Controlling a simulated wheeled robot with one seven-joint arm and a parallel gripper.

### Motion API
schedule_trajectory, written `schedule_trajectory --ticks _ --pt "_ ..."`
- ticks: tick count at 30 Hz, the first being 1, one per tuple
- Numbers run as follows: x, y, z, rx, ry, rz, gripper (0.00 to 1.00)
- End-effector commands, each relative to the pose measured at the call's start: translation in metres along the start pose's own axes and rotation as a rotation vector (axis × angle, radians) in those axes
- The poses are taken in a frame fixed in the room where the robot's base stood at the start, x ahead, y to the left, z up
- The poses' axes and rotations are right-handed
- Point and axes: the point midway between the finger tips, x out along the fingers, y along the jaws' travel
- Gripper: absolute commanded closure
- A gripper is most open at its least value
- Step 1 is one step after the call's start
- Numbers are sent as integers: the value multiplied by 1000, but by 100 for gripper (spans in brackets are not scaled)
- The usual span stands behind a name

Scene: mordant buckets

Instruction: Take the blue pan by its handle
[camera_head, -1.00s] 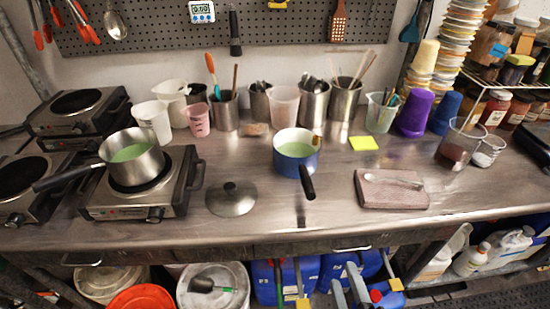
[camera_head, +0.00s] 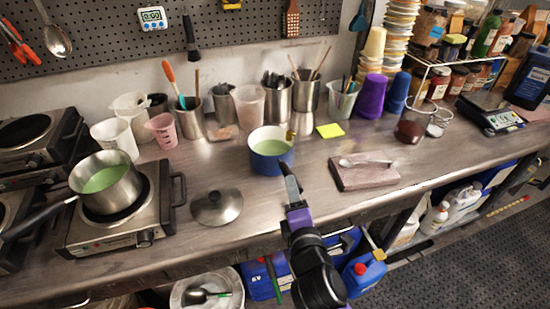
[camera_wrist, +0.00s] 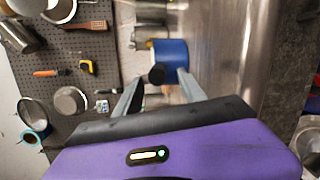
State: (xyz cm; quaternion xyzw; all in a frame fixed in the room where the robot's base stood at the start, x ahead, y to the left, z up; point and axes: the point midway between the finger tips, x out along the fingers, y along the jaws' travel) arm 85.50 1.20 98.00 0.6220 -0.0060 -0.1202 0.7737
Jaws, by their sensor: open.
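The blue pan (camera_head: 271,158) stands on the steel worktop with pale green liquid in it. Its black handle (camera_head: 290,178) points toward the front edge. My gripper (camera_head: 293,200) is at the handle's near end, coming from the front edge, and hides part of it. In the wrist view the blue pan (camera_wrist: 171,52) is ahead, with the dark round end of the handle (camera_wrist: 157,73) between the two spread fingers of my gripper (camera_wrist: 159,78). The jaws are open. I cannot tell how deep the handle sits between them.
A steel lid (camera_head: 216,207) lies left of the pan. A steel pot (camera_head: 107,188) stands on a hotplate (camera_head: 150,225) further left. A stone slab (camera_head: 362,172) with a spoon lies to the right. Cups and tool-filled tins (camera_head: 305,95) stand behind.

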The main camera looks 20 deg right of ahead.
Motion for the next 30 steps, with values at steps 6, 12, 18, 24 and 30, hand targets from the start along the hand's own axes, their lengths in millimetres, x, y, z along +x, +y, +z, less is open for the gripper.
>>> schedule_trajectory --ticks 6,12,18,24,30 --pt "24 3 1 2 -1 1 52" --pt "52 2 0 1 0 2 52" --pt "60 1 0 2 0 1 52" --pt "60 1 0 3 0 1 62" --pt "59 1 0 2 0 1 100"
